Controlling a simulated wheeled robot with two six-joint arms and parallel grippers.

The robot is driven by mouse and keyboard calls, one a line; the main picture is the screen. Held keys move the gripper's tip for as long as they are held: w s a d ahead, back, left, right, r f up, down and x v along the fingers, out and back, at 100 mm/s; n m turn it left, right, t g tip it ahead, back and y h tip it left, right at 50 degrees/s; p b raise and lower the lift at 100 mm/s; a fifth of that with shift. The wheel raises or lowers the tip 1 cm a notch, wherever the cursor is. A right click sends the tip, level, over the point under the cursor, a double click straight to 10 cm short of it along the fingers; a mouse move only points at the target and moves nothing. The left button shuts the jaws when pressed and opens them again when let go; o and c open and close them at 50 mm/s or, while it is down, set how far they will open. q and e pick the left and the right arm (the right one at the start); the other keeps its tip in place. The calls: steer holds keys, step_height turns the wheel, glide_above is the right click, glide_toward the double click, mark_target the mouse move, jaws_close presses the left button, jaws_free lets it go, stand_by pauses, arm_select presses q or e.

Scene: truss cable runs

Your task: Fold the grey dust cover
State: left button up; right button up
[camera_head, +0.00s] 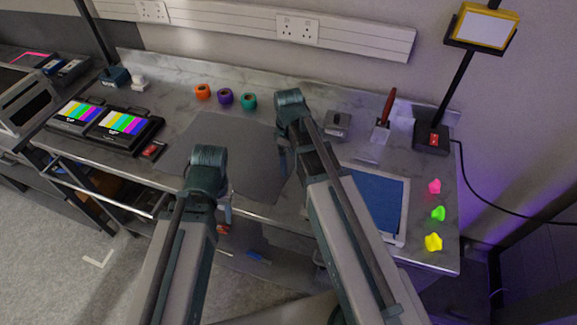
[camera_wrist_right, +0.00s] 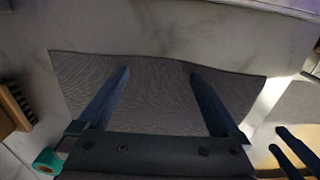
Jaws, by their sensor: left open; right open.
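The grey dust cover (camera_head: 243,150) lies flat on the bench, left of the middle in the head view, its near edge close to the bench's front edge. It also fills the middle of the right wrist view (camera_wrist_right: 160,105), with no fold standing up. My right gripper (camera_head: 283,160) is over the cover's right side, and its two fingers (camera_wrist_right: 159,74) are spread with nothing between them. My left gripper (camera_head: 227,207) is at the cover's front edge, partly hidden by its own wrist. Its fingers show apart and empty at the right wrist view's lower right (camera_wrist_right: 282,146).
Orange (camera_head: 202,91), purple (camera_head: 225,96) and teal (camera_head: 249,101) tape rolls stand behind the cover. Two colour-bar screens (camera_head: 122,124) are left. A blue-centred white tray (camera_head: 385,200), a red-handled brush (camera_head: 385,112), a lamp (camera_head: 432,137) and bright small pieces (camera_head: 438,213) are right.

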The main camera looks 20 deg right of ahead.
jaws_close()
stand_by(0.8)
